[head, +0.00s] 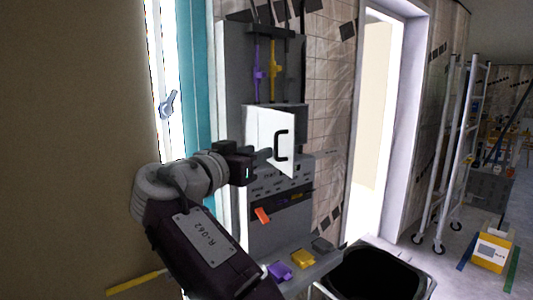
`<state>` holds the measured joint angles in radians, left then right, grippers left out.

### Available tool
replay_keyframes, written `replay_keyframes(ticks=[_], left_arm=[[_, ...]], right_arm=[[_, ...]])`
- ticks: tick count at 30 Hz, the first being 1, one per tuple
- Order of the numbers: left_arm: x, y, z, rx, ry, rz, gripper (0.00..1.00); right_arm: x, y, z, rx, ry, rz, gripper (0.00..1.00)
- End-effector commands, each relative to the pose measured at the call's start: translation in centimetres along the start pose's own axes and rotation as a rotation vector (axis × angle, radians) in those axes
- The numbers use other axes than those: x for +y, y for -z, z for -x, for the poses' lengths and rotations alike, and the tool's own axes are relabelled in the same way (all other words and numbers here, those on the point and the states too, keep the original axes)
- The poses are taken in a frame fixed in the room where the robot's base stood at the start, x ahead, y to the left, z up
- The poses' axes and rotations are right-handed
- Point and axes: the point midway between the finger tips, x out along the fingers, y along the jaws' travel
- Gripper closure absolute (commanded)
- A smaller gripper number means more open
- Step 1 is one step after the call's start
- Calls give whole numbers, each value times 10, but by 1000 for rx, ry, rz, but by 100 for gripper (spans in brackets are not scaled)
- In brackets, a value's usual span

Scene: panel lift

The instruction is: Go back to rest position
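The panel has a black C-shaped handle (281,146) and stands in front of a grey wall unit (232,92). The fingertips overlap the panel's left side in the picture, left of the handle. I cannot tell whether they touch it, nor how far apart the fingers are.
Purple (258,72) and yellow (274,68) upright parts hang above the panel. Below are an orange piece (262,215), and purple (279,271) and yellow (303,258) pieces on a ledge. A black bin (345,281) stands lower right. A wheeled white frame (447,150) stands beyond the doorway.

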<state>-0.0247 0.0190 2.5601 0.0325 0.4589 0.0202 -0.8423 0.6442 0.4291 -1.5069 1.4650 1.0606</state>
Motion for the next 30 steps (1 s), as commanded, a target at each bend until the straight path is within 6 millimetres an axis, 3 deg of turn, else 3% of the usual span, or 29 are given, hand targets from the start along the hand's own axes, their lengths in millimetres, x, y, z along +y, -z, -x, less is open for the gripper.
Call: replay_keyframes(ticks=[4, 12, 14, 17, 20, 22, 24, 27, 30], left_arm=[[0, 0, -2, 0, 0, 0, 64], [0, 0, -2, 0, 0, 0, 64], [0, 0, -1, 0, 0, 0, 64], [0, 0, 0, 0, 0, 0, 64], [0, 0, 3, 0, 0, 0, 64], [0, 1, 5, 0, 0, 0, 64], [0, 1, 7, 0, 0, 0, 64], [0, 1, 9, 0, 0, 0, 64], [0, 1, 11, 0, 0, 0, 64]], right_arm=[[0, 0, 16, -1, 1, 0, 68], [0, 0, 17, -1, 0, 0, 68], [-1, -2, 15, -6, 3, 12, 68], [-10, -25, -5, -62, 38, 136, 68], [-17, -90, -42, -216, 127, 383, 68], [-6, -153, -61, -367, 205, 544, 68], [17, -215, -69, -522, 281, 654, 68], [63, -297, -61, -749, 379, 737, 68], [118, -368, -32, -971, 461, 733, 68]])
